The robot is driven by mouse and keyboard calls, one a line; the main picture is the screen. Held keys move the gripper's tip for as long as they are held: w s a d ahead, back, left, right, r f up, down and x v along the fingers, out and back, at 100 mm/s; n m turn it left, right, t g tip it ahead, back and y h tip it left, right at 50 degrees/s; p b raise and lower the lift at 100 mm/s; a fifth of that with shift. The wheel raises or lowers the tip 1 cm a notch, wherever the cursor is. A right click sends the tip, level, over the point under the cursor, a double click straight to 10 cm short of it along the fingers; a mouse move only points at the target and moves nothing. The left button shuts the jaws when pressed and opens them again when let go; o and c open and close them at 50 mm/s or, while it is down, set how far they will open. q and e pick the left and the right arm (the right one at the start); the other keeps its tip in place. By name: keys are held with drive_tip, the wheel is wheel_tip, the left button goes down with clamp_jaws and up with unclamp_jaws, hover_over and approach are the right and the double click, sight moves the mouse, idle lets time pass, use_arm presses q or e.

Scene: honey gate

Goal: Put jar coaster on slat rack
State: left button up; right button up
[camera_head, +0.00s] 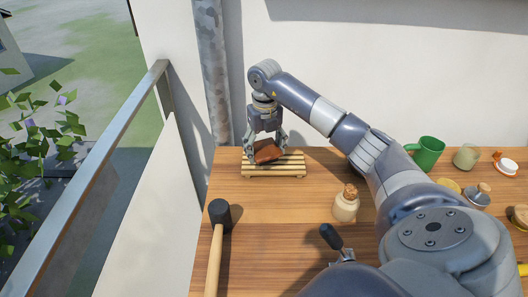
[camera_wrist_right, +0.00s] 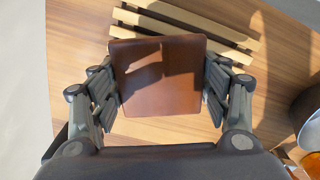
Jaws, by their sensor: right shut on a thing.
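The jar coaster (camera_head: 267,153) is a brown, square, flat piece. My right gripper (camera_head: 265,147) is shut on it, pointing down over the slat rack (camera_head: 290,172). The rack is pale wood with parallel slats and stands at the back left of the table. In the right wrist view the coaster (camera_wrist_right: 160,85) sits between the two finger pads, and the rack's slats (camera_wrist_right: 190,20) show beyond its far edge. The coaster overlaps the rack in both views and looks slightly tilted in the head view. I cannot tell whether it touches the slats. My left gripper is out of view.
A black-headed mallet (camera_head: 219,214) lies at the table's left front. A corked jar (camera_head: 346,204) and a black-handled tool (camera_head: 333,240) are mid-table. A green mug (camera_head: 428,152), a beige cup (camera_head: 466,157) and small items stand right. A wall runs behind.

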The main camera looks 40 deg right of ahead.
sight(264, 145)
drive_tip(key=shift+w+d, duration=0.15)
drive_tip(key=shift+w, duration=0.2)
drive_tip(key=shift+w+d, duration=0.25)
drive_tip(key=shift+w, duration=0.15)
wheel_tip(264, 145, down, 3)
drive_tip(key=shift+s+r+p, duration=0.1)
drive_tip(key=shift+p, duration=0.4)
drive_tip(key=shift+f, duration=0.6)
drive_tip(key=o, duration=1.1)
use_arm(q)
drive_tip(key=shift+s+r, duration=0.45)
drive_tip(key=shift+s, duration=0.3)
